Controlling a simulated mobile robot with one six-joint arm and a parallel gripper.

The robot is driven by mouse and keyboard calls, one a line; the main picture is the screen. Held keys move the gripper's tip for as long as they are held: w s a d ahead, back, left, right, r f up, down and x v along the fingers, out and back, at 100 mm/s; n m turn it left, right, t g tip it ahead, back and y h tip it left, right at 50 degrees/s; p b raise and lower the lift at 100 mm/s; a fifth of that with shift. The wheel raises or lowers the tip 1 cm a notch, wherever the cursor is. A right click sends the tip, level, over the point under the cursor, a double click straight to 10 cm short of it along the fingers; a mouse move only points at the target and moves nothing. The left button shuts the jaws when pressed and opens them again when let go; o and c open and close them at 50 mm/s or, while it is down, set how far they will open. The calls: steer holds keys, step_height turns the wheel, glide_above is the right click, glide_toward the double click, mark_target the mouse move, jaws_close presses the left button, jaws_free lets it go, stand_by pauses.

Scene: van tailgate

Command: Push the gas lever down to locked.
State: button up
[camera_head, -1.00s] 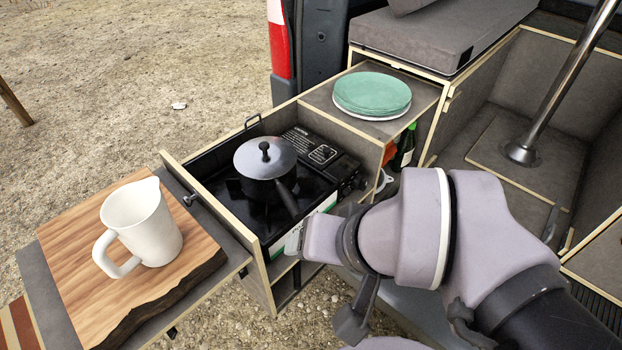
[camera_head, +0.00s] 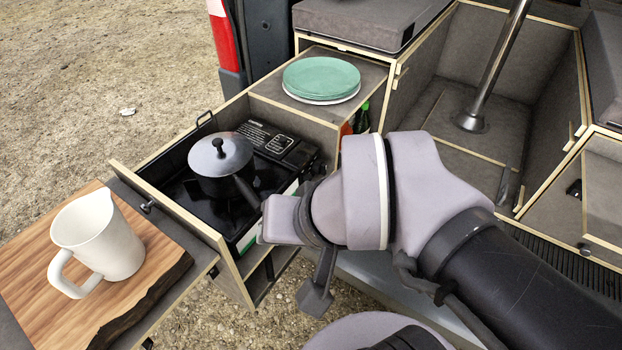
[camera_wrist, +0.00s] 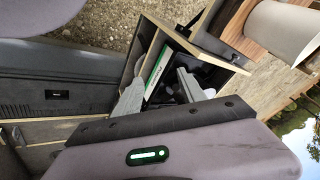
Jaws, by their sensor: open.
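The black gas stove (camera_head: 285,142) sits in a pulled-out drawer, its control side at the right, partly behind my arm. I cannot make out the gas lever in either view. A dark pot with a lid (camera_head: 220,158) stands on the stove, handle toward my arm. My gripper is open in the wrist view (camera_wrist: 160,88), its two grey fingers apart with nothing seen held between them. They point toward the drawer's side, where a white and green strip (camera_wrist: 157,74) shows. In the head view my wrist is right of the drawer and the fingertips are hidden.
A white jug (camera_head: 105,240) stands on a wooden board (camera_head: 150,290) at the left. Green plates (camera_head: 321,77) are stacked on the cabinet behind the stove. A metal post (camera_head: 495,65) rises at the right. Gravel lies open at the left.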

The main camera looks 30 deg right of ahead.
steer(key=w+r+m+p, duration=0.1)
steer(key=w+d+r+m, duration=0.1)
steer(key=w, duration=0.1)
steer(key=w+d+r+m+g+p, duration=0.1)
steer(key=w, duration=0.1)
steer(key=shift+w+h+p, duration=0.1)
steer(key=shift+h+p, duration=0.2)
steer(key=c, duration=0.7)
steer(key=w+d+m+p, duration=0.1)
steer(key=w, duration=0.1)
steer(key=w+d+m+g+p, duration=0.1)
steer(key=w+m, duration=0.1)
steer(key=w, duration=0.1)
steer(key=w+d+m+p, duration=0.1)
steer(key=w+d+m, duration=0.1)
steer(key=w, duration=0.1)
jaws_close()
steer(key=w+d+f+m+g+p, duration=0.3)
steer(key=w+d+f+m+p, duration=0.2)
steer(key=w+d+f+m, duration=0.4)
step_height(320, 180, down, 3)
steer(key=shift+w+d+f+m, duration=0.15)
steer(key=shift+w+d+m, duration=0.25)
steer(key=shift+w+d, duration=0.4)
steer(key=shift+f, duration=0.15)
